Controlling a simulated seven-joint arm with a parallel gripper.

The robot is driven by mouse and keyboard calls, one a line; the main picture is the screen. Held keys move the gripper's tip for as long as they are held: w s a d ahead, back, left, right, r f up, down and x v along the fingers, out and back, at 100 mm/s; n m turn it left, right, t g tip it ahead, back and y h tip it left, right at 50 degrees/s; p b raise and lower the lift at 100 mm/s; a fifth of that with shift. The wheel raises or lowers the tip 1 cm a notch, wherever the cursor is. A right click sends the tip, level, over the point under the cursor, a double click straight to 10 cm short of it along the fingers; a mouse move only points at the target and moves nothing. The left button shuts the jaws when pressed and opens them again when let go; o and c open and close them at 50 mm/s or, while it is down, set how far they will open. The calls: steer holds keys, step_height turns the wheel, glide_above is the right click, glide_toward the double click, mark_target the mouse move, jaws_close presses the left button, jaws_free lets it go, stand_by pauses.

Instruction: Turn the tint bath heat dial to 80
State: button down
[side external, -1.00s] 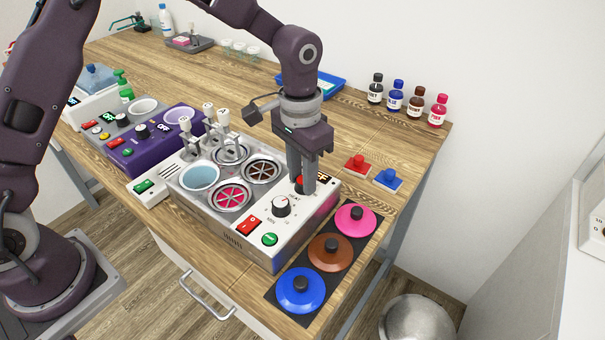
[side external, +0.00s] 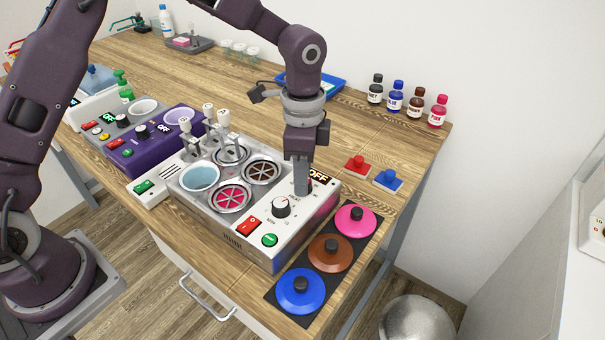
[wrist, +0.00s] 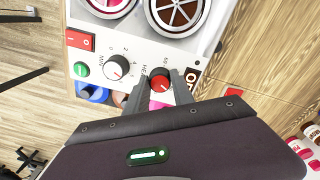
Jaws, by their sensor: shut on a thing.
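The tint bath (side external: 250,215) is a pale metal box with several round wells, standing on the wooden bench. Its red heat dial (wrist: 160,86) sits beside the lettering "HEAT" in the wrist view. My gripper (side external: 302,190) points down at the panel, and in the wrist view its fingers (wrist: 160,90) are shut on the red dial from both sides. The fingers hide most of the dial in the side view. I cannot tell its setting. A white timer dial (side external: 281,207) marked "MIN" is next to it. An OFF display (side external: 318,178) is partly hidden behind the fingers.
A red switch (side external: 248,227) and a green button (side external: 269,240) are on the panel's front. Pink (side external: 355,219), brown (side external: 330,252) and blue (side external: 301,289) lids lie on a dark mat to the right. Several bottles (side external: 397,96) stand at the back.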

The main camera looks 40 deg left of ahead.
steer(key=shift+w+r+m, duration=0.1)
steer(key=shift+m, duration=0.3)
steer(key=c, duration=1.1)
jaws_free()
step_height(320, 180, up, 7)
